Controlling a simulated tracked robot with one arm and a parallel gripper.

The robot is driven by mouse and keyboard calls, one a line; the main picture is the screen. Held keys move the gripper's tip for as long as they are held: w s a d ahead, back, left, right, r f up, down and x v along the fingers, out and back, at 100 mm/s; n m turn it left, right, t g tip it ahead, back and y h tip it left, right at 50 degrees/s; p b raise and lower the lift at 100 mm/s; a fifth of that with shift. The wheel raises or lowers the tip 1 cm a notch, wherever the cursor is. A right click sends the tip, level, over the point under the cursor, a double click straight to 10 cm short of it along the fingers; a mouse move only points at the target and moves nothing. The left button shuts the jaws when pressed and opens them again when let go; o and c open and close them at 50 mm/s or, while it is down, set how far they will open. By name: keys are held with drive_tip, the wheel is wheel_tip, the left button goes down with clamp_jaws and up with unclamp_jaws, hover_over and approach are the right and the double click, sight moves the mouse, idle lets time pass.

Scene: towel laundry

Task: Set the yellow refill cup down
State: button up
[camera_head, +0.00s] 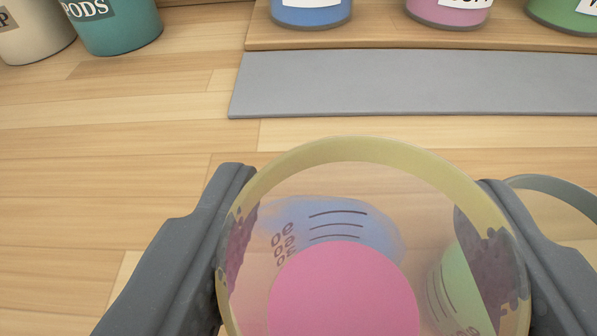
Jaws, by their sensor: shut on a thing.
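My gripper (368,225) is shut on the yellow refill cup (350,149), with one dark grey finger on each side of it. The cup is see-through with a pale yellow rim, and it fills the lower middle of the view. A pink disc (343,295) shows within its outline, along with a bluish patch and a greenish patch bearing dark measuring marks. I cannot tell whether these are inside the cup or behind it. The cup's underside is hidden, so I cannot tell whether it touches the counter.
A grey mat (420,85) lies on the wooden counter (120,180) ahead. Behind it, a wooden board (375,37) bears blue, pink and green containers. Beige and teal (118,28) containers stand at back left. A grey round rim (555,184) shows behind the right finger. The left counter is clear.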

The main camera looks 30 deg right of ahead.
sight(335, 231)
drive_tip(key=shift+w+d, duration=0.2)
drive_tip(key=shift+w, duration=0.3)
drive_tip(key=shift+f+b, duration=1.05)
drive_tip(key=shift+f, duration=0.75)
drive_tip(key=o, duration=0.7)
drive_tip(key=shift+r, duration=0.1)
drive_tip(key=p+v, duration=0.3)
drive_tip(key=v, duration=0.9)
